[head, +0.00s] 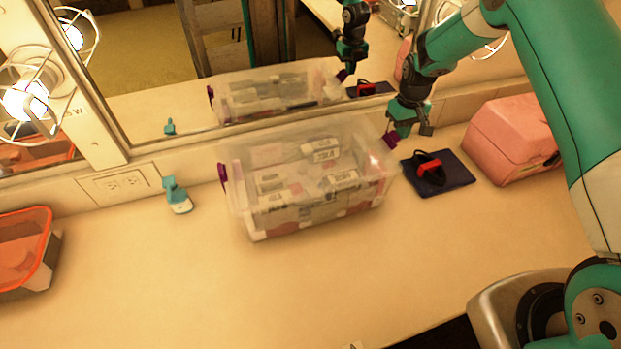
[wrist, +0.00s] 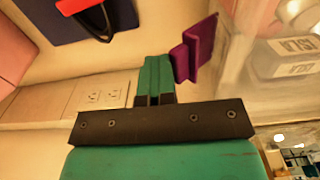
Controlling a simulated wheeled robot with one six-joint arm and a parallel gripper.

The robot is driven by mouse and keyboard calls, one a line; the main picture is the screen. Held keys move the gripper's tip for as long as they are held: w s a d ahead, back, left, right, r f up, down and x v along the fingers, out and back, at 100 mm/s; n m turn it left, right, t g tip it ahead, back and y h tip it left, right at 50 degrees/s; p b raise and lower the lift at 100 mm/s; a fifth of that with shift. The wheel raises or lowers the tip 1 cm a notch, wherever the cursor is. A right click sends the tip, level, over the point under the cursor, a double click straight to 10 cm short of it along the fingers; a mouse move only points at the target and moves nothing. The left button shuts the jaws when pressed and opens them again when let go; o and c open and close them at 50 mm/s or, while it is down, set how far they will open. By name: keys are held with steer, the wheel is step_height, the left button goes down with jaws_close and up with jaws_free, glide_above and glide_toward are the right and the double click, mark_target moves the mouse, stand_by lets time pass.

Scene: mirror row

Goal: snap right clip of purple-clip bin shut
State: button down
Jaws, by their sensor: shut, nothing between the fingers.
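The clear purple-clip bin (head: 305,185) stands on the counter against the mirror, with its lid on and several white labelled boxes inside. Its right clip (head: 390,139) is purple and sticks outward from the bin's right side. It also shows in the wrist view (wrist: 196,50), tilted away from the clear wall. The left clip (head: 222,175) is on the opposite side. My gripper (head: 401,132) is shut and empty just outside the right clip. In the wrist view its green fingertips (wrist: 157,62) are right beside the clip; I cannot tell whether they touch.
A dark pouch (head: 445,174) with a red-and-black item lies right of the bin, before a pink case (head: 512,138). A teal-and-white object (head: 177,195) and an orange-rimmed bin (head: 25,250) are left. The mirror (head: 250,60) bounds the back. The front counter is clear.

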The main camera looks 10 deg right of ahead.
steer(key=shift+s+a+r+p, duration=0.15)
steer(key=shift+s+a+r, duration=0.1)
steer(key=shift+a, duration=0.65)
steer(key=shift+s+a+r+p, duration=0.1)
steer(key=shift+a+r+p, duration=0.1)
steer(key=shift+a, duration=0.75)
steer(key=shift+s+a+r+p, duration=0.15)
steer(key=shift+s+a+r, duration=0.1)
steer(key=shift+a, duration=0.65)
steer(key=shift+w+r, duration=0.1)
steer(key=shift+r, duration=0.05)
steer(key=shift+w+d+r+p, duration=0.1)
steer(key=shift+d+r+p, duration=0.1)
steer(key=shift+r+p, duration=0.55)
steer(key=shift+s+d+r+p, duration=0.15)
steer(key=shift+r+p, duration=0.2)
steer(key=shift+r, duration=0.75)
steer(key=shift+w+d+r+p, duration=0.2)
steer(key=shift+r+p, duration=0.35)
steer(key=shift+r, duration=0.35)
